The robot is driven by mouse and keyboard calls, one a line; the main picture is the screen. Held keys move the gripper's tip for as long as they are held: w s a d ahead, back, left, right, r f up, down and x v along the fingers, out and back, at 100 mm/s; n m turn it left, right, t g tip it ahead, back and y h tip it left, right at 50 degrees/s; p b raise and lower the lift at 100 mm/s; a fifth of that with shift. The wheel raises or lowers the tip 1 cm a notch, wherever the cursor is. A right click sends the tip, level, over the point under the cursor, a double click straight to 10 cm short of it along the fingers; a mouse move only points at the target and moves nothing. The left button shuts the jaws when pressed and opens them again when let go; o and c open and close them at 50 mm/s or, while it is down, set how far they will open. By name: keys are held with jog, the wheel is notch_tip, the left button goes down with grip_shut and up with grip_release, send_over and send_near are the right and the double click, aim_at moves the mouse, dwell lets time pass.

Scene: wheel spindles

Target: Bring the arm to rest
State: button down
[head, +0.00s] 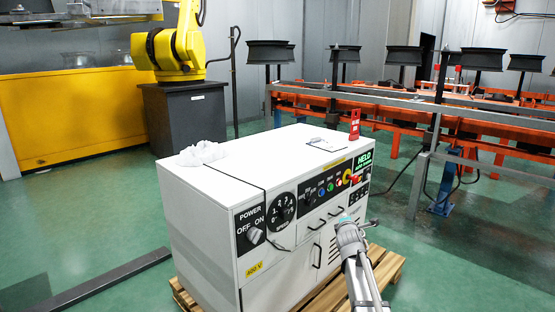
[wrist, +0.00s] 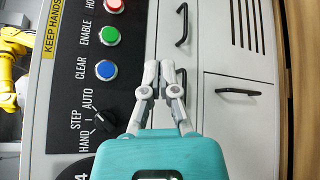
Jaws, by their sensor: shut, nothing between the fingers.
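My gripper (head: 345,220) is in front of the white control cabinet (head: 205,215), near its front face at the right. In the wrist view my gripper (wrist: 159,68) shows two grey fingers beyond a teal body. The fingers are shut with nothing between them. Behind them are the cabinet's panel and drawer fronts, with a green button (wrist: 111,36), a blue button (wrist: 106,70) and a black selector knob (wrist: 104,120). I cannot tell the exact gap between the fingertips and the cabinet.
The cabinet stands on a wooden pallet (head: 388,272). A metal rail (head: 415,185) and wheel racks stand behind at right. Green floor is clear at lower right.

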jog(key=s+a+f+m+g+y+p, duration=0.1)
jog(key=s+a+f+m+g+p, duration=0.15)
jog(key=s+m+g, duration=0.65)
jog(key=s+a+f+m+g+y+p, duration=0.1)
jog(key=s+a+f+m+g+p, duration=0.3)
jog(key=s, duration=1)
jog(key=s+a+f+m+g+y+p, duration=0.1)
jog(key=s+a+m+g, duration=0.15)
jog(key=s+m, duration=0.7)
notch_tip(320, 180, up, 37)
jog(key=s+n+p, duration=0.2)
jog(key=p, duration=3.4)
jog(key=shift+s+d+p, duration=0.3)
